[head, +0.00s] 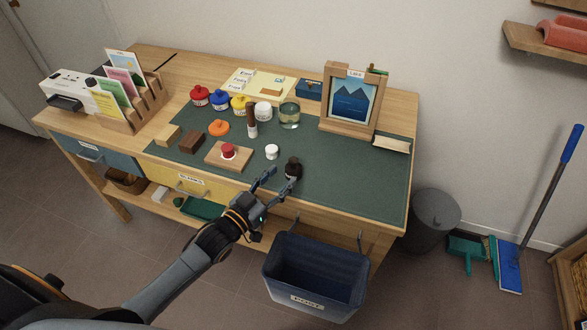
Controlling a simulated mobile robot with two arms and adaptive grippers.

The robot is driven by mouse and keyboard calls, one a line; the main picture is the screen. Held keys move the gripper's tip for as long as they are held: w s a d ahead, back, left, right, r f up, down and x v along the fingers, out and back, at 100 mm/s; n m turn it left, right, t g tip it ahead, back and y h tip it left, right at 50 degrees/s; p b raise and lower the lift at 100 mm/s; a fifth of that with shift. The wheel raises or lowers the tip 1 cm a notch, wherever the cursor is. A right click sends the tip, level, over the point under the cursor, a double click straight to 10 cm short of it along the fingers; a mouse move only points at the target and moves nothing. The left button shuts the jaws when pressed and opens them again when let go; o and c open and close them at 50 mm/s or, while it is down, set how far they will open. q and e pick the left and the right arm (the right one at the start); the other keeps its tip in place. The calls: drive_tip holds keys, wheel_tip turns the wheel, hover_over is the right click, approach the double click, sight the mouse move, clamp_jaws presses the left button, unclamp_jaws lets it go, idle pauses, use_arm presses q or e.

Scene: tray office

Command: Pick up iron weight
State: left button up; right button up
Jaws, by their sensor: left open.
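The iron weight appears to be the small dark, knob-topped piece (293,167) standing upright near the front edge of the green desk mat (345,190). My left gripper (281,177) is open and empty at the desk's front edge. Its fingers point toward the dark piece, with one fingertip close to its near side. I cannot tell whether they touch. My right gripper is out of view.
A small white jar (272,152) and a wooden board with a red button (228,152) stand left of the dark piece. Paint pots, a glass (289,113) and a framed picture (351,102) stand behind. A blue bin (314,275) is below the front edge.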

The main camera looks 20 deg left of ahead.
sight(290, 165)
use_arm(q)
drive_tip(key=x, duration=0.3)
drive_tip(key=r+x, duration=0.1)
drive_tip(key=x, duration=0.1)
drive_tip(key=shift+w+p, duration=0.35)
drive_tip(key=shift+w+d+f, duration=0.1)
drive_tip(key=shift+w+d, duration=0.15)
drive_tip(key=shift+w, duration=0.15)
clamp_jaws()
